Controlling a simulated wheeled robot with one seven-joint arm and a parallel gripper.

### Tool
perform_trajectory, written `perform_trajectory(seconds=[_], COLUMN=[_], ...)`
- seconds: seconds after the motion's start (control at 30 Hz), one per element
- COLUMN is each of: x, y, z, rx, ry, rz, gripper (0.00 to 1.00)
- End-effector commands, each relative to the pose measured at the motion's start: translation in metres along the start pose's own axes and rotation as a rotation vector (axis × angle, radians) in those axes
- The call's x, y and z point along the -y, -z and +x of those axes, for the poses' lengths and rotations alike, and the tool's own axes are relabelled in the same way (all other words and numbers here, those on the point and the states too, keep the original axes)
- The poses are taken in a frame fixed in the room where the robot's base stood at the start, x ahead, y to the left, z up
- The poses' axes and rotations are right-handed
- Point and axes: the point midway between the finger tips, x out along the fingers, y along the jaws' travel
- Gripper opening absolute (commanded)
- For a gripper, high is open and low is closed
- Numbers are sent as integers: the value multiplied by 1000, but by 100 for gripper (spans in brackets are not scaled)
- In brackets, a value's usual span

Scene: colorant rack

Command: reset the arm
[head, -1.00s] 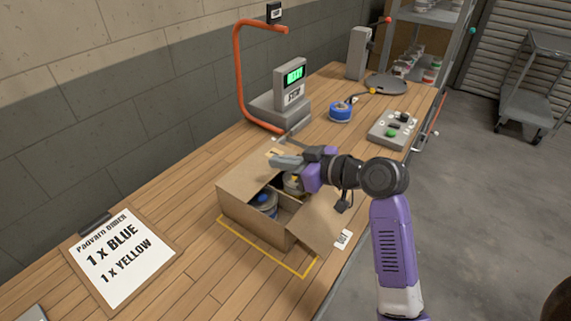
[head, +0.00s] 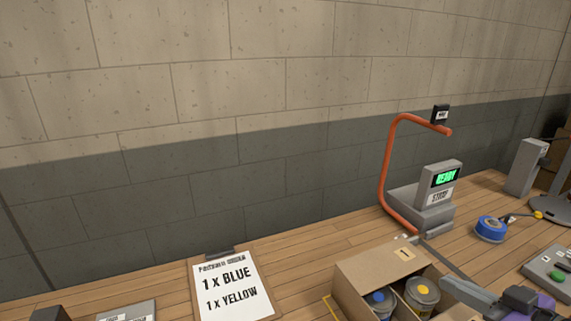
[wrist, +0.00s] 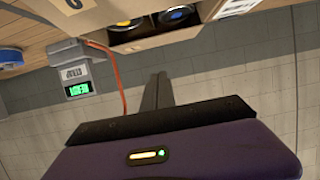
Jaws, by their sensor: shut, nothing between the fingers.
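My gripper (head: 452,287) is at the lower right of the head view, beside the box's right side. Its grey fingers are closed together and empty; in the wrist view they (wrist: 157,88) also show as one closed pair. The open cardboard box (head: 352,283) stands on the bench. Inside it are a can with a blue mark (head: 379,298) on the left and a can with a yellow mark (head: 421,290) on the right. Both cans also show in the wrist view, yellow (wrist: 126,24) and blue (wrist: 176,15). Most of my arm is out of view.
A grey station with a green display (head: 445,178) and an orange curved post (head: 384,165) stand behind the box. Blue tape (head: 490,229) and a button panel (head: 552,270) lie right. An order sheet (head: 230,290) reads 1 x blue, 1 x yellow. Bench between sheet and wall is clear.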

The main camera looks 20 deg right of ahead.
Motion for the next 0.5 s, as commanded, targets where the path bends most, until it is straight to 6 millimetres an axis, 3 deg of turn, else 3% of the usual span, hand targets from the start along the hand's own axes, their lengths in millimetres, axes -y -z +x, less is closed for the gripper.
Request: perform_trajectory(seconds=[0.13, 0.3, 0.4, 0.5], x=[-12, -55, -66, -63], y=[11, 35, 31, 17], z=[0, -9, -14, -17], rx=[-48, -179, -239, -282], ry=[-49, -240, -344, -424], rz=[44, 123, 174, 211], gripper=[0, 0, 0, 0])
